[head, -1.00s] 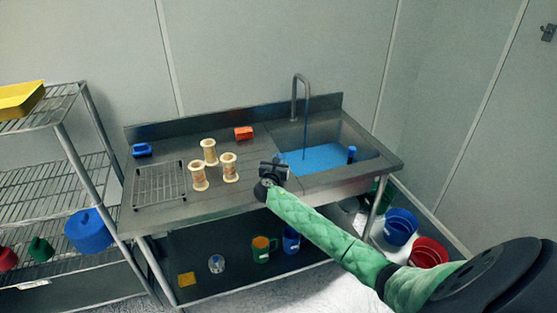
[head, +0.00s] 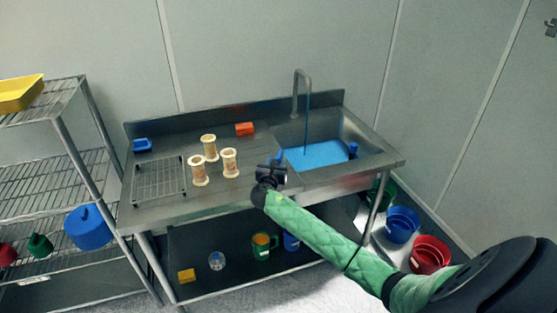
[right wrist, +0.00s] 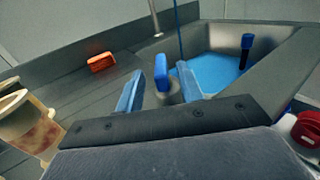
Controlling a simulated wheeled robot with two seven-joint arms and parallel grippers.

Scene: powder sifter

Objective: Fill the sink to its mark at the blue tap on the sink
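The sink (head: 365,165) is at the right end of the steel bench, with blue liquid (head: 318,155) in it. A thin blue stream falls from the curved spout (head: 297,90). The blue tap lever (right wrist: 161,73) stands upright on a grey base at the sink's near left; my gripper mostly hides it in the head view. My right gripper (head: 271,172) is open, its fingers (right wrist: 158,90) on either side of the lever in the wrist view; I cannot tell whether they touch it. The fill mark cannot be made out. My left gripper is out of view.
A blue-topped post (right wrist: 246,50) stands in the sink. An orange block (head: 244,129), several cream sifters (head: 229,163) and a wire rack (head: 158,180) are left on the bench. Blue (head: 401,225) and red (head: 430,254) buckets stand on the floor at right.

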